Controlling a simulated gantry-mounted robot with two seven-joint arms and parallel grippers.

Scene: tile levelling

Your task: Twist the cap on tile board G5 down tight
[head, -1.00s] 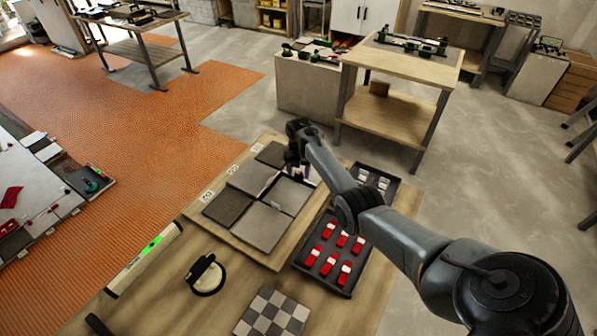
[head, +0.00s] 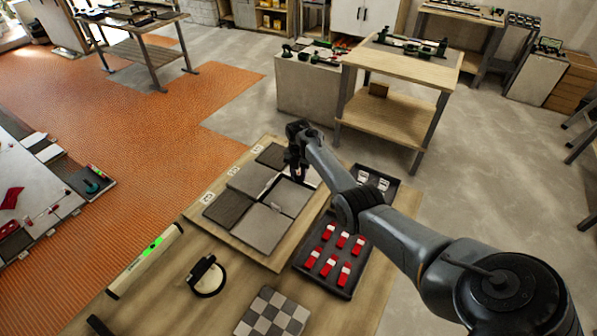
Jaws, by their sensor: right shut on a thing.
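The tile board (head: 268,262) is a pale wooden panel with grey tiles, some light and some dark, on the near bench. My right gripper (head: 297,177) reaches in from the right and points down at the joint between tiles near the board's far right part. It is shut on the cap there, which its fingers and wrist mostly hide. I cannot see how tightly the cap sits against the tiles. My left gripper is not in view.
A black tray (head: 313,284) with several red and white pieces lies right of the board; a smaller tray (head: 386,174) with pale pieces is behind it. A level (head: 145,262), a round-handled tool (head: 208,276) and a checkered tile (head: 272,316) lie in front.

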